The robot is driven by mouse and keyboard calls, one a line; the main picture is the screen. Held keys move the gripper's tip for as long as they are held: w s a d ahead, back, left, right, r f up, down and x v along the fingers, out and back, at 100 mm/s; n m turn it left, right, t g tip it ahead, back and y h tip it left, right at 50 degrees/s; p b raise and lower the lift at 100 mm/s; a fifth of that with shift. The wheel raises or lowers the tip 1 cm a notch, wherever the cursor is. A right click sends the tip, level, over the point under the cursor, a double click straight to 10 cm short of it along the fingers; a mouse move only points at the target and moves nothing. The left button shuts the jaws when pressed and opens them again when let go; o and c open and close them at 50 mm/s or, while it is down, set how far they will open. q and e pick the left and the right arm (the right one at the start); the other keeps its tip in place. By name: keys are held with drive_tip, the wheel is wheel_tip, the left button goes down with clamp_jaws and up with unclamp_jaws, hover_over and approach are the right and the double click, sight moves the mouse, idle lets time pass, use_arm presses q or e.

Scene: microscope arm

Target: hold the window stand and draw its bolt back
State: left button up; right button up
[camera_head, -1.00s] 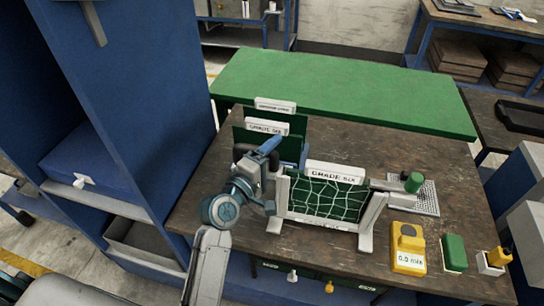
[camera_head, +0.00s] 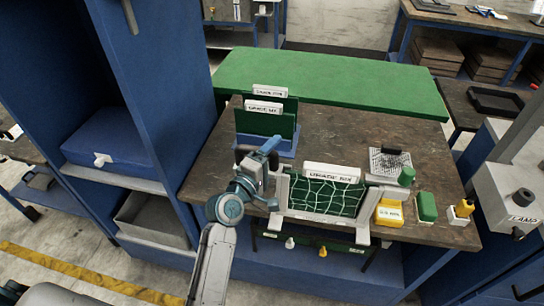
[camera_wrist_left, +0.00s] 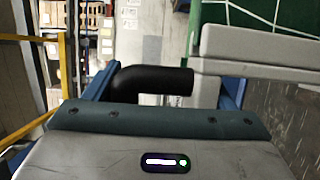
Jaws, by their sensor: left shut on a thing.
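The window stand (camera_head: 325,196) is a pale frame with a green panel and white mesh, upright on the dark table. My left gripper (camera_head: 256,160) is at its left post. In the left wrist view its blue fingers lie either side of a black curved handle (camera_wrist_left: 150,82), and it is shut on that handle. The handle's join to the stand is hidden. The stand's grey edge (camera_wrist_left: 255,45) is close on the right of that view. At the stand's right side a pale bar, probably the bolt (camera_head: 378,180), points toward a green knob (camera_head: 406,176). My right gripper is out of view.
A yellow box (camera_head: 389,213), a green block (camera_head: 427,206) and a yellow-topped item (camera_head: 461,210) stand right of the stand. Labelled green panels (camera_head: 265,120) stand behind my gripper. A lamp box (camera_head: 515,205) is at far right.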

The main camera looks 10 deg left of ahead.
use_arm(q)
drive_tip(key=shift+w+r, duration=0.1)
idle(0.3)
drive_tip(key=shift+w+a, duration=0.15)
drive_tip(key=shift+w, duration=0.35)
drive_tip(key=w+a+f+b, duration=0.1)
drive_tip(key=w+a+b, duration=0.1)
drive_tip(key=w, duration=0.5)
drive_tip(key=w+a+f+b, duration=0.2)
drive_tip(key=w+b, duration=0.1)
drive_tip(key=w, duration=0.4)
drive_tip(key=shift+f+b, duration=0.3)
drive_tip(key=shift+b, duration=0.05)
idle(1.2)
drive_tip(key=shift+a, duration=0.1)
drive_tip(key=shift+f+b, duration=0.45)
drive_tip(key=shift+f, duration=0.05)
idle(0.6)
